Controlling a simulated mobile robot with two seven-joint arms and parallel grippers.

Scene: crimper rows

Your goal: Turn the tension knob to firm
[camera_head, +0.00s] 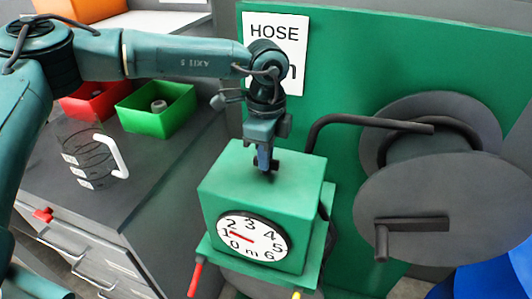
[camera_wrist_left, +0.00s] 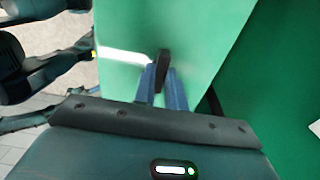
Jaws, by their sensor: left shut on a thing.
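A green box-shaped housing (camera_head: 262,180) stands in front of a green panel. It carries a round white dial (camera_head: 252,239) with numbers 0 to 6 and a red needle near 1. A small black knob (camera_wrist_left: 162,62) is on the housing's top. My left gripper (camera_head: 265,162) reaches down from above and is shut on the knob. In the left wrist view its blue fingers (camera_wrist_left: 162,85) are at the knob, which partly shows beyond their tips. In the head view the knob is mostly hidden by the fingers. No tension marks are readable. My right gripper is not seen.
A dark hose reel (camera_head: 430,215) with a crank is on the panel at the right. A HOSE sign (camera_head: 277,27) is behind my left wrist. Left are a grey counter (camera_head: 120,195), red bin (camera_head: 92,103), green bin (camera_head: 158,125) and clear jug (camera_head: 85,155).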

